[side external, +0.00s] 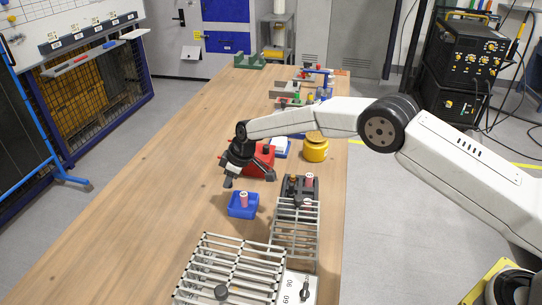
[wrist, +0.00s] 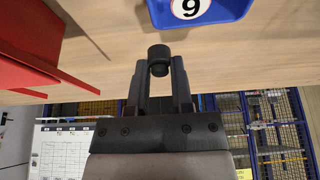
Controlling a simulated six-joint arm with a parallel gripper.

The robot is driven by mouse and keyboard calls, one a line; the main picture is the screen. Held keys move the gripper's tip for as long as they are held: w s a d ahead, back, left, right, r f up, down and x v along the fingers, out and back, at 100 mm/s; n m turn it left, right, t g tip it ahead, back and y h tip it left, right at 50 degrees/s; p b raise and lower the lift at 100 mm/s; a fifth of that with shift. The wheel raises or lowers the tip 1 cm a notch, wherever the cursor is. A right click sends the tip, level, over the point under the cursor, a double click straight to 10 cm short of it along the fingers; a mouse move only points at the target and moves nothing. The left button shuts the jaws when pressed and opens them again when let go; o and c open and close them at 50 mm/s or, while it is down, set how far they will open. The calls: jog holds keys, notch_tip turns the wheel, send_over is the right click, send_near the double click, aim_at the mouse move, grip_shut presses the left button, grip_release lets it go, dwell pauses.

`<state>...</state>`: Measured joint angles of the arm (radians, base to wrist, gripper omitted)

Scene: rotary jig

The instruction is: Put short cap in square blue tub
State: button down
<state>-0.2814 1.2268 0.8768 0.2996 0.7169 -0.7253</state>
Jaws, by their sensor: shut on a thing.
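My gripper (side external: 231,178) is shut on a short black cap (wrist: 158,54), which sits between the fingertips in the wrist view; the gripper also shows there (wrist: 158,78). In the side view the cap is too small and dark to make out apart from the fingers. The square blue tub (side external: 235,212) stands on the table just below and to the right of the fingertips. It also shows at the top edge of the wrist view (wrist: 232,12). The cap is outside the tub, held above the table.
A red stand (side external: 262,164) is close behind my gripper. A dark block with several cylinders (side external: 289,189) and wire racks (side external: 240,262) lie right and in front of the tub. A yellow pot (side external: 316,150) is farther right. The table left of the tub is clear.

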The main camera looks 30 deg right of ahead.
jog(key=s+r, duration=0.2)
jog(key=s+d+r, duration=0.1)
jog(key=s+r, duration=0.1)
jog(key=r, duration=0.1)
jog(key=shift+d, duration=0.1)
jog(key=s+d+r, duration=0.2)
jog(key=s+r, duration=0.1)
jog(key=s, duration=0.5)
jog(key=shift+s+d+r, duration=0.15)
jog(key=shift+d+r, duration=0.1)
jog(key=shift+s+a, duration=0.1)
jog(key=shift+s, duration=0.05)
dwell(0.5)
